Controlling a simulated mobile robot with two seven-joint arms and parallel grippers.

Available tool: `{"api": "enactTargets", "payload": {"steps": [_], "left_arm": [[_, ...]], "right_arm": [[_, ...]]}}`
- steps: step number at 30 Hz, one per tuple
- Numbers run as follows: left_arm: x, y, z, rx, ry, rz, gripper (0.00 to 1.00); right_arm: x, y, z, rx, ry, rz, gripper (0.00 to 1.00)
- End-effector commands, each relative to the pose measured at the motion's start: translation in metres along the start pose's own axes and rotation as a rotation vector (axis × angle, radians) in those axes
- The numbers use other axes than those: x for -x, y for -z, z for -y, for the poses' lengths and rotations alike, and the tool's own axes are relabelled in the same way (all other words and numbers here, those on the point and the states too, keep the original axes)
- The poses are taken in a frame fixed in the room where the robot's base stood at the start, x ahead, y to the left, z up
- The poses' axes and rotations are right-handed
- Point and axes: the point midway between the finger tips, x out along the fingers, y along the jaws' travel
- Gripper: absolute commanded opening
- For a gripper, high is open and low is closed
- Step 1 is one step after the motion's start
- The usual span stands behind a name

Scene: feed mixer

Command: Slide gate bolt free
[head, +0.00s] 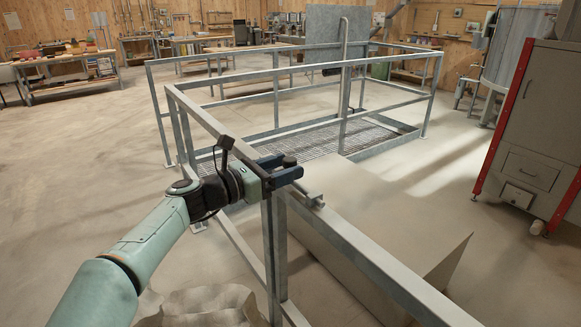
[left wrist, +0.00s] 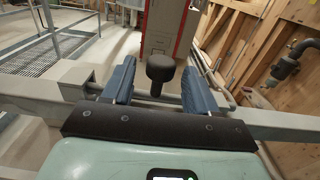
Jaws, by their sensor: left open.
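The gate bolt shows as a black round knob (left wrist: 160,68) on a short stem, upright in the left wrist view, in front of grey metal rails. My left gripper (left wrist: 158,80) is open, with one blue finger on each side of the knob and a visible gap to both. In the head view the dark knob (head: 288,161) sits between the fingers of my left gripper (head: 292,170), at the top of a railing post. A small metal bracket (head: 315,199) lies on the rail just right of the gripper. The bolt's rod is mostly hidden by the gripper. My right gripper is not in view.
A grey cabinet with red edges (head: 530,130) stands at the right. Workbenches (head: 65,75) line the back wall. The floor at left (head: 90,150) is clear.

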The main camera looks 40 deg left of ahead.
Motion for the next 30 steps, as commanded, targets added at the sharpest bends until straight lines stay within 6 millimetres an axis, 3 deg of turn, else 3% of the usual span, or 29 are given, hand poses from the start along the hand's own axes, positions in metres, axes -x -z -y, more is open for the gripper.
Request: {"api": "enactTargets", "payload": {"steps": [6, 15, 20, 21, 26, 30], "left_arm": [[-0.018, 0.000, 0.000, 0.000, 0.000, -0.001, 0.58], [-0.020, 0.000, 0.000, 0.000, -0.001, -0.001, 0.58], [-0.020, 0.000, 0.000, 0.000, 0.000, -0.001, 0.06], [-0.020, 0.000, 0.000, 0.000, 0.000, -0.001, 0.00], [-0.020, 0.000, 0.007, 0.000, 0.002, 0.001, 0.00], [-0.021, 0.000, 0.034, 0.000, 0.006, 0.001, 0.00]], "right_arm": [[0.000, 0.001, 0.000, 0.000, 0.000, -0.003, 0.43], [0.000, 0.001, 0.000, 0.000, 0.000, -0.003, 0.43], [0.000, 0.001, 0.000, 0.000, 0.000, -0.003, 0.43], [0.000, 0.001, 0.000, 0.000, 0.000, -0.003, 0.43], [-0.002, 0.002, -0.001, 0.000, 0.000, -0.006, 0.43], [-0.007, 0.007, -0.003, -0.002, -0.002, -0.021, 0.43]]}}
